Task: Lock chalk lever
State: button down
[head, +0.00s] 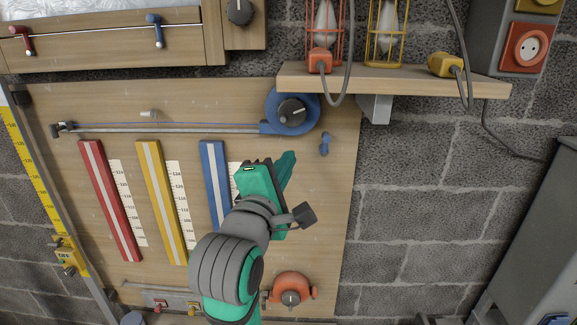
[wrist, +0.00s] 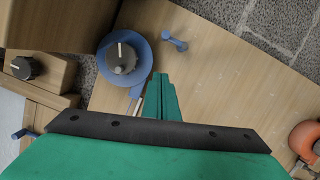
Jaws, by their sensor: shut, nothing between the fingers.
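No part is clearly marked as the chalk lever. A small blue lever (head: 325,144) sticks out of the wooden board, right of and below the blue reel (head: 292,110) with its dark knob. In the wrist view the blue lever (wrist: 174,41) is beyond and slightly right of my fingertips, beside the reel (wrist: 110,50). My green gripper (head: 289,158) is in front of the board, below and left of the lever. In the wrist view its fingers (wrist: 160,80) are shut and empty, apart from the lever. My gripper and forearm hide part of the board.
An orange reel (head: 291,286) sits low on the board. Red (head: 108,200), yellow (head: 162,200) and blue (head: 214,185) strips stand left of my gripper. A wooden shelf (head: 400,82) with caged lamps and hanging cables juts out above right. The board right of my gripper is mostly bare.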

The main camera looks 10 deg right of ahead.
aim_at(326, 144)
jog(key=w+d+r, duration=0.1)
jog(key=w+d, duration=0.3)
jog(key=d, duration=0.2)
jog(key=shift+d+r, duration=0.25)
jog(key=shift+d, duration=0.15)
jog(key=shift+w, duration=0.2)
